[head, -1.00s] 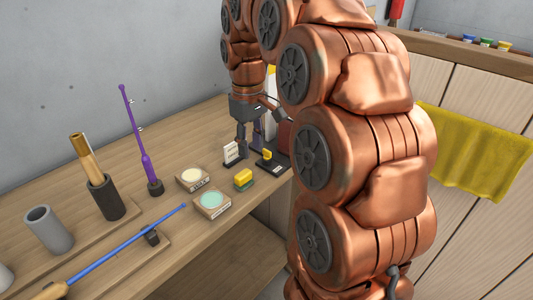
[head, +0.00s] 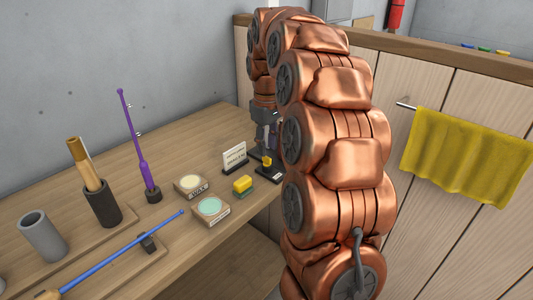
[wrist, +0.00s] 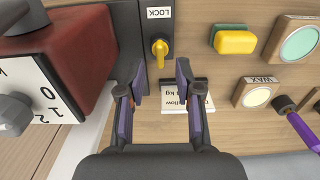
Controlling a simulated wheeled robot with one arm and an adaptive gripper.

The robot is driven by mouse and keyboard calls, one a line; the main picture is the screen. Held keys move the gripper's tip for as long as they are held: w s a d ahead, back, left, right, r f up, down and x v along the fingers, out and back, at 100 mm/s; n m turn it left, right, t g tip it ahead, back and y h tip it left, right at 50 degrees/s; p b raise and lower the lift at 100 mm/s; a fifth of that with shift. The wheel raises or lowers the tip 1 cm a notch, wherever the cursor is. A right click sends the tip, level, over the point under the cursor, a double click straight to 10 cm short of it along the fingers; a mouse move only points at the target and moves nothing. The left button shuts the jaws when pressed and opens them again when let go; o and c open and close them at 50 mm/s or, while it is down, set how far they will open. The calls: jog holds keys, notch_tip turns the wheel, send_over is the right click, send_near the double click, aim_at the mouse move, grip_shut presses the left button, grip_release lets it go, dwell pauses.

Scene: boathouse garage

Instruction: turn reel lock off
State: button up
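The reel lock is a yellow knob (wrist: 159,48) on a dark plate with a white LOCK label (wrist: 159,13). In the head view the yellow knob (head: 267,161) stands near the bench's front edge, beside my arm. My gripper (wrist: 161,80) is open and empty, its two purple-padded fingers apart. In the wrist view the knob lies just beyond the fingertips, roughly between them, not touching. In the head view my gripper (head: 268,138) is partly hidden behind my arm.
A red box with a numbered white dial (wrist: 38,90) sits left of the lock in the wrist view. A small sign (head: 234,156), a yellow-green sponge (head: 243,184) and wax tins (head: 210,207) stand nearby. A yellow towel (head: 465,155) hangs at right.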

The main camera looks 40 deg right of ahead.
aim_at(267, 160)
jog(key=shift+f, duration=1.7)
jog(key=shift+c, duration=0.3)
grip_shut()
